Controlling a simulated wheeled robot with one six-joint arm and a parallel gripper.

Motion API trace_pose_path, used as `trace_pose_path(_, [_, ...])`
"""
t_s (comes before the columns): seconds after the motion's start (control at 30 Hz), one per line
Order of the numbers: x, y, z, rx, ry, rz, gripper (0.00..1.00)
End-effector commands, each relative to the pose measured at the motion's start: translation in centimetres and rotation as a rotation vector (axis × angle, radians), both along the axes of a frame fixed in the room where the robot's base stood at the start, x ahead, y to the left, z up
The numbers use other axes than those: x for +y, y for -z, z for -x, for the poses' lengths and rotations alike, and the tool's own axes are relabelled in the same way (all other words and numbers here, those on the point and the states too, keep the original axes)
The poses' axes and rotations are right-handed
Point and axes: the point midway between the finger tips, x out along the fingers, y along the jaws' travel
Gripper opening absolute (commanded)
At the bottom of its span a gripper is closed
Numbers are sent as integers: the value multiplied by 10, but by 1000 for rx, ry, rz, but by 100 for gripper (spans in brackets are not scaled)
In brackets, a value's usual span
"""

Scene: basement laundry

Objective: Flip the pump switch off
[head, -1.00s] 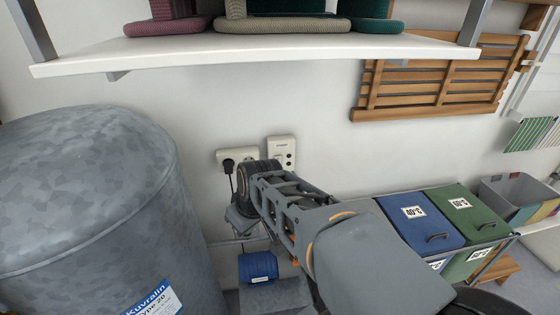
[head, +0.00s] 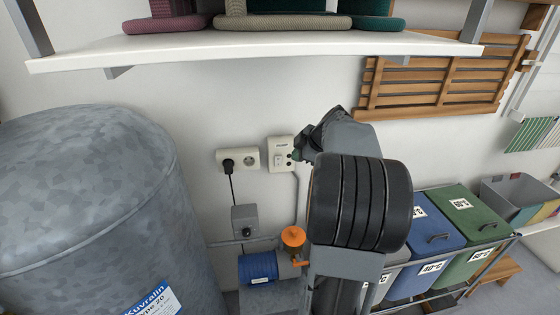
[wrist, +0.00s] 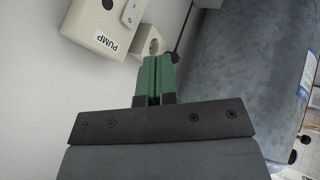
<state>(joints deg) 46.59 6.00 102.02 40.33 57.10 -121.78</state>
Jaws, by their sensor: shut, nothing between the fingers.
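The pump switch is a cream wall plate (head: 281,147) with a white rocker and a dark round spot, right of a double socket. In the wrist view the plate (wrist: 98,32) carries the label PUMP, and its white rocker (wrist: 133,12) is at the top edge, partly cut off. I cannot tell which way the rocker is tipped. My gripper (head: 296,153) is at the plate's right edge in the head view; contact cannot be told. In the wrist view its green fingers (wrist: 155,62) are together and empty, below and right of the plate.
A black plug sits in the double socket (head: 251,158), its cord hanging down. A large grey tank (head: 90,200) stands at left. A blue pump motor (head: 258,267) and orange part (head: 293,237) are below. A white shelf (head: 250,47) overhangs; laundry bins (head: 430,232) stand right.

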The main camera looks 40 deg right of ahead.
Motion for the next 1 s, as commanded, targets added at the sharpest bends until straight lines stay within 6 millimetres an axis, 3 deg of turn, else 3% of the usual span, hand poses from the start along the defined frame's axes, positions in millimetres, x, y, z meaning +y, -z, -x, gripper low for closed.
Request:
trace_pose_path(0.37, [3,10,-8,3,-1,-3,0])
trace_pose_path(0.87, [16,79,-62,6,-1,-3,0])
trace_pose_path(1.0, [7,73,-79,3,-1,0,0])
